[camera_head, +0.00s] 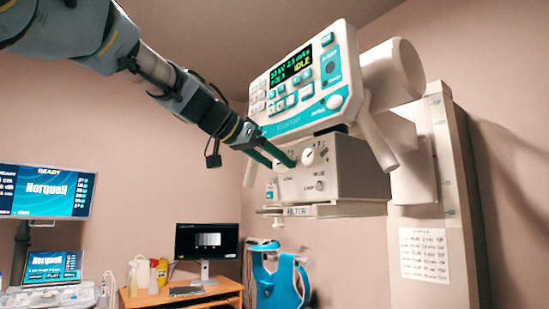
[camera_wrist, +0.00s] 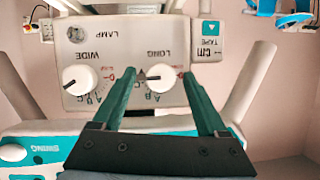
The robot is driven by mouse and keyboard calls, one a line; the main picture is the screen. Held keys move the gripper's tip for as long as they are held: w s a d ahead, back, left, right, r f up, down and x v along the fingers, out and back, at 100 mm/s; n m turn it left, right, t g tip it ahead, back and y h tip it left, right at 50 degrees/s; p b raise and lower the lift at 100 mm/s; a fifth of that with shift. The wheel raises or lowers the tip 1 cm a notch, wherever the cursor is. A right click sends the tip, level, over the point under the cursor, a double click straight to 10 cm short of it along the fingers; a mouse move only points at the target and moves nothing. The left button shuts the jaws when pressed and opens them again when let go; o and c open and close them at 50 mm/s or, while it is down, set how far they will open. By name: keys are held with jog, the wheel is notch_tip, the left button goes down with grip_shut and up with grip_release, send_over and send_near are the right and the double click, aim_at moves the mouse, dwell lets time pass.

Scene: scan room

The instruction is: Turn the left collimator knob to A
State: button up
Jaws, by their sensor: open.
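The collimator box (camera_head: 345,175) hangs under the console and has two white knobs. The wrist view shows its face upside down. There the left collimator knob (camera_wrist: 161,79), marked LONG, sits between the fingertips of my gripper (camera_wrist: 159,76). A dark pointer mark shows on this knob's left side in that view, with letters A and B below it. My gripper is open, one finger on each side of the knob; I cannot tell whether they touch it. In the head view my gripper (camera_head: 281,157) covers the left knob. The right knob (camera_head: 314,155), marked WIDE (camera_wrist: 80,80), stands clear.
The control console (camera_head: 300,85) with a lit IDLE display is just above the box, with a slanted handle (camera_head: 378,145) beside it. A FILTER rail (camera_head: 325,210) lies under the box. A desk with a monitor (camera_head: 207,241) and a blue apron (camera_head: 278,285) are farther below.

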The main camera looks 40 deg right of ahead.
jog(key=shift+d, duration=0.1)
grip_shut()
dwell(0.6)
